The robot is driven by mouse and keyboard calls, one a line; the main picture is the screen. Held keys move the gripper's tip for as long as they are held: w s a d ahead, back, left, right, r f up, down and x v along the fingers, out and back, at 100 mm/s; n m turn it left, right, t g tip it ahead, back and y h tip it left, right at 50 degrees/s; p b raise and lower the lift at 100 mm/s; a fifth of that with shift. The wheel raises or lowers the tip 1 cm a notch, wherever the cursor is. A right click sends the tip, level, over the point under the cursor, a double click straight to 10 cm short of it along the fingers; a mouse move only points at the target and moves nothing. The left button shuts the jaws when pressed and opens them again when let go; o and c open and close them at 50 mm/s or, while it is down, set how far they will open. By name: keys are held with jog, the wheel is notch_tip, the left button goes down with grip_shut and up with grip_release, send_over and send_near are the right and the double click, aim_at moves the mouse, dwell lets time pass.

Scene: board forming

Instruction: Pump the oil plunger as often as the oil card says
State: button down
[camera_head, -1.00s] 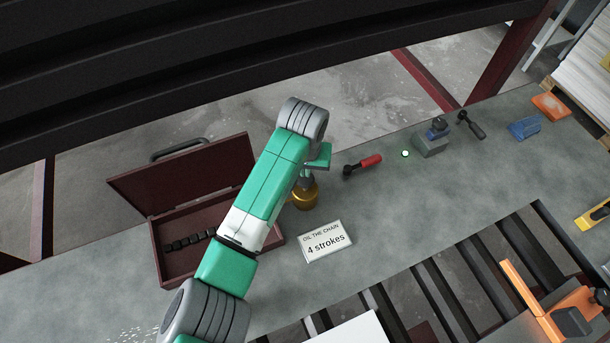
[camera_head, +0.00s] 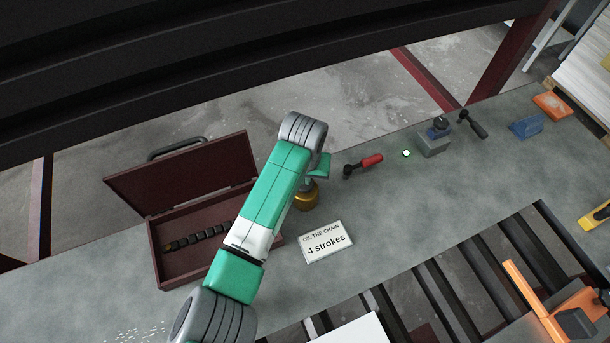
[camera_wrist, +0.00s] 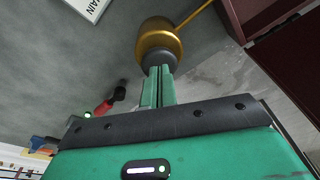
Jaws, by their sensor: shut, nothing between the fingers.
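The brass oil can (camera_head: 306,198) stands on the bench right of the open toolbox, partly hidden by my arm. In the wrist view, the can (camera_wrist: 160,36) shows a thin spout and a dark round plunger top (camera_wrist: 158,60). My gripper (camera_wrist: 159,74) is shut and empty, its green fingertips at the plunger top; I cannot tell whether they press on it. In the head view, my gripper (camera_head: 313,181) is right above the can, mostly hidden by my wrist. The white oil card (camera_head: 326,242) lies in front of the can and reads "OIL THE CHAIN 4 strokes".
The open dark red toolbox (camera_head: 165,268) with a black chain (camera_head: 198,238) is left of my arm. A red-handled tool (camera_head: 364,165), a small green light (camera_head: 406,153) and a grey-blue block (camera_head: 434,140) are to the right.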

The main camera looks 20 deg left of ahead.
jog(key=shift+r+p, duration=0.7)
jog(key=shift+p, duration=0.35)
jog(key=shift+r, duration=0.1)
jog(key=shift+r+p, duration=0.95)
jog(key=shift+p, duration=0.25)
jog(key=shift+f, duration=0.15)
